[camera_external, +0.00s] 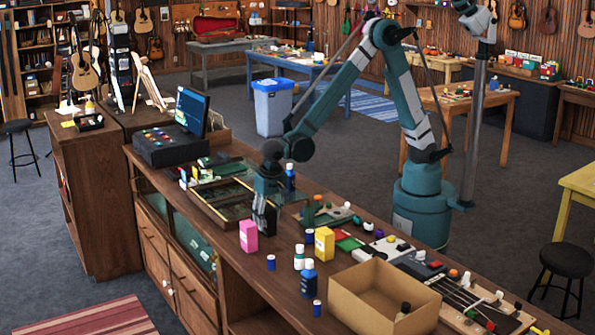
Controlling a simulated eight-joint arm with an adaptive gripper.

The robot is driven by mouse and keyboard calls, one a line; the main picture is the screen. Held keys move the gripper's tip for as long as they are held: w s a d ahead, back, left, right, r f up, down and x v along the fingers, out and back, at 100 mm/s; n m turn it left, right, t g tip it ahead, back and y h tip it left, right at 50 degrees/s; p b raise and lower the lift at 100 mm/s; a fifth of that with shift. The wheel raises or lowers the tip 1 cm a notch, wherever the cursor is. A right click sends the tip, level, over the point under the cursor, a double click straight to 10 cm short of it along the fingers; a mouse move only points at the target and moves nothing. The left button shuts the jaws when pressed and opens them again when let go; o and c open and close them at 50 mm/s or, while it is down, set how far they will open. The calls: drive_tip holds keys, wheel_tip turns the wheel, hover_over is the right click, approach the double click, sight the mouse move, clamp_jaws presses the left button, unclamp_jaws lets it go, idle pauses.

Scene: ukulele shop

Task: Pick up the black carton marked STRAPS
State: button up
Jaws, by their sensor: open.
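A small dark box (265,219) with a pale mark, likely the black STRAPS carton, stands on the wooden counter just right of the parts tray. Its lettering is too small to read. My gripper (266,200) points down right over it, with its jaws open. The fingers overlap the carton's upper part in this view. I cannot tell whether they touch it or how far down its sides they reach. A pink carton (248,236) stands close in front of it, to the left.
A yellow carton (324,243), white bottles (299,257) and a blue bottle (308,280) stand to the right and front. An open cardboard box (352,296) is at the counter's near right. The compartment tray (207,208) lies left. A blue bottle (290,177) stands behind my gripper.

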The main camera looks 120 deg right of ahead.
drive_tip(key=shift+f, duration=0.15)
idle(0.4)
drive_tip(key=c, duration=1.1)
drive_tip(key=shift+r, duration=5)
